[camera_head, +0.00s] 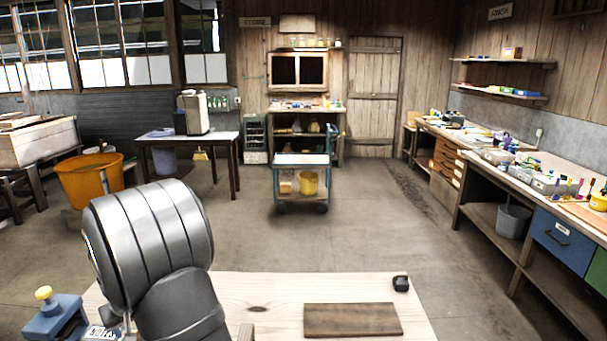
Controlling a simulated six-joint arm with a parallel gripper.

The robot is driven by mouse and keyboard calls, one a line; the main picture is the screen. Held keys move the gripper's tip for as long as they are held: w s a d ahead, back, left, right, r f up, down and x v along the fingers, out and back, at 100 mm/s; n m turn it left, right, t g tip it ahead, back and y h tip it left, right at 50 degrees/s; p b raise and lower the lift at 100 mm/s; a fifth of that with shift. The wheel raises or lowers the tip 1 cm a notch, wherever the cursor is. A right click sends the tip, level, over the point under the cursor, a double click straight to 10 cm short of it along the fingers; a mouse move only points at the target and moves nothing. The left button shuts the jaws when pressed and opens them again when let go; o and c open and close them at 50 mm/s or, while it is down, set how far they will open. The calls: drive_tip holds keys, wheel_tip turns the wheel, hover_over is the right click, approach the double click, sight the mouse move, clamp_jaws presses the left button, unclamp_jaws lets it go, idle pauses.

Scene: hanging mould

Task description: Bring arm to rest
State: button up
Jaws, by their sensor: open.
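My arm's grey rounded links rise at the lower left of the head view, in front of the wooden table (260,290). My gripper is not in view, so I cannot see its jaws or anything near them. A dark brown wooden board (352,320) lies flat on the table at the bottom centre. A small black object (401,284) sits at the table's far right corner. No mould can be made out.
A blue device with a yellow knob (44,293) stands left of my arm. Beyond the table are an orange tub (90,180), a wheeled cart (302,162) and a long workbench (530,185) along the right wall. The floor between is open.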

drive_tip(key=x, duration=0.6)
drive_tip(key=shift+w+a+f, duration=0.1)
drive_tip(key=shift+a+f, duration=0.05)
drive_tip(key=shift+f, duration=0.25)
drive_tip(key=shift+r, duration=0.15)
drive_tip(key=v, duration=1.7)
